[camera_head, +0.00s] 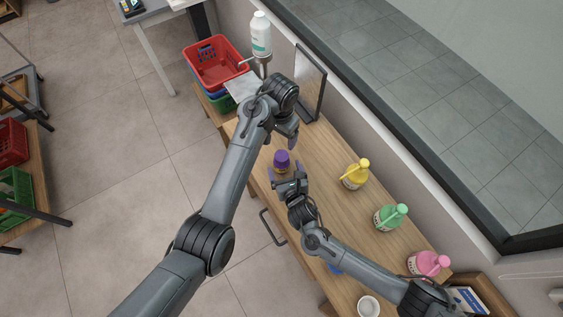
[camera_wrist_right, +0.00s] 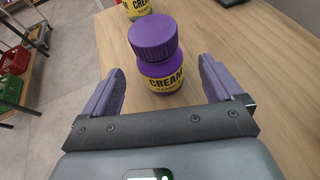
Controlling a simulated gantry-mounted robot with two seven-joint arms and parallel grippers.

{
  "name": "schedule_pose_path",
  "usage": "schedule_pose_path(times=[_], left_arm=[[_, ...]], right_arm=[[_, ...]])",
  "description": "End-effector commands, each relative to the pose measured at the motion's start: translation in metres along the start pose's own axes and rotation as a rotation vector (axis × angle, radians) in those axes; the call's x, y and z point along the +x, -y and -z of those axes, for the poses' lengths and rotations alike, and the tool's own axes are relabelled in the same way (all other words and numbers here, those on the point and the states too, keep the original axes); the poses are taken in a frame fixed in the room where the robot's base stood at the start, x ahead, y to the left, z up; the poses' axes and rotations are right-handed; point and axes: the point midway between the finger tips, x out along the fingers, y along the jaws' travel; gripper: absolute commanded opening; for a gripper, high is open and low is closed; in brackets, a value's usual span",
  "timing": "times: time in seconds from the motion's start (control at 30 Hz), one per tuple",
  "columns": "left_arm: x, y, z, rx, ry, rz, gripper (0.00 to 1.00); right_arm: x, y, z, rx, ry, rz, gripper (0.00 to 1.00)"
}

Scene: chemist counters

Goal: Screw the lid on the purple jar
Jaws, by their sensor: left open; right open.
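The purple jar (camera_wrist_right: 172,76) with a yellow "CREAM" label stands upright on the wooden counter in the right wrist view. A purple ribbed lid (camera_wrist_right: 153,38) sits on its top, looking slightly tilted; I cannot tell whether it is threaded. In the head view the lid (camera_head: 281,156) shows above the jar. My right gripper (camera_head: 287,171) is open just in front of the jar; its purple fingers stand on either side, apart from it, in the wrist view (camera_wrist_right: 160,66). My left gripper (camera_head: 288,132) is above and beyond the jar, pointing down; its fingers are partly hidden.
A white round container (camera_head: 369,306) stands near the front.

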Motion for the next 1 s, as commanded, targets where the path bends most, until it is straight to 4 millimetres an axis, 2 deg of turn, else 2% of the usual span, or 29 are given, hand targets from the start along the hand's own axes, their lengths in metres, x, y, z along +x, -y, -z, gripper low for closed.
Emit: schedule_pose_path(times=[0.2,0.4,0.6,1.0], left_arm=[[-0.003,0.0,0.0,0.0,0.0,0.0,0.8],[-0.004,0.0,0.0,0.0,0.0,0.0,0.8],[-0.004,0.0,0.0,0.0,0.0,0.0,0.8],[-0.004,0.0,0.0,-0.001,0.0,0.0,0.8]], right_arm=[[-0.036,0.0,0.0,0.001,-0.001,-0.002,0.93],[-0.056,0.0,0.0,0.001,0.0,0.0,0.93],[-0.063,0.0,0.0,0.001,-0.001,0.0,0.93],[-0.063,0.0,0.0,0.003,-0.001,0.0,0.93]])
